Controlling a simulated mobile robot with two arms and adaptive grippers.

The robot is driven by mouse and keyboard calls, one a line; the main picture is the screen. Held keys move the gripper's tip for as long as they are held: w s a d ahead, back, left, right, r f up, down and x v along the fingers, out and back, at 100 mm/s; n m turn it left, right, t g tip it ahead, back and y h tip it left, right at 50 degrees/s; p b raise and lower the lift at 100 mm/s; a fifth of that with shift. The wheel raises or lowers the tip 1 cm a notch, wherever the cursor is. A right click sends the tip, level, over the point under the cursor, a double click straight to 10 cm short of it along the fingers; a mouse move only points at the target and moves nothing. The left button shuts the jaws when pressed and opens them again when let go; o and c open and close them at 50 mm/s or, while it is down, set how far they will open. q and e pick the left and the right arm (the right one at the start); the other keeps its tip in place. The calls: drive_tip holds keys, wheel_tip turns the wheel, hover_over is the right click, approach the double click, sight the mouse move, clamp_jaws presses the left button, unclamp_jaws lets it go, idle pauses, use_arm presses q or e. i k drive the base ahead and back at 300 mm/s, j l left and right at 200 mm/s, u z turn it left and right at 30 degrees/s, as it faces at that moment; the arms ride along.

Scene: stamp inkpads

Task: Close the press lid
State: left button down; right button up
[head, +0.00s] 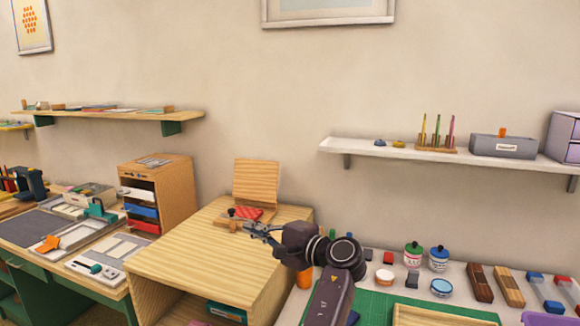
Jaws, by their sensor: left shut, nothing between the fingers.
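The wooden press stands on the light wooden cabinet (190,250). Its lid (255,184) is raised, leaning slightly back near upright at the rear. A red patterned pad (247,212) lies on the press base (228,224), with a small dark knob beside it. My left gripper (256,232) is at the front right of the press base, shut and empty, below and in front of the raised lid. I cannot tell whether its fingertips touch the base. My right gripper is not in view.
A drawer organizer (165,190) stands left of the cabinet. A worktable with stamping tools is farther left. The right table holds ink jars (413,253), wooden blocks and a green mat (375,306). A white shelf (440,158) hangs at right. The cabinet's front top is clear.

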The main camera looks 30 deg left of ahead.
sight(256, 180)
drive_tip(key=i+j, duration=0.15)
drive_tip(key=i, duration=0.65)
drive_tip(key=i+j, duration=0.1)
drive_tip(key=i, duration=0.7)
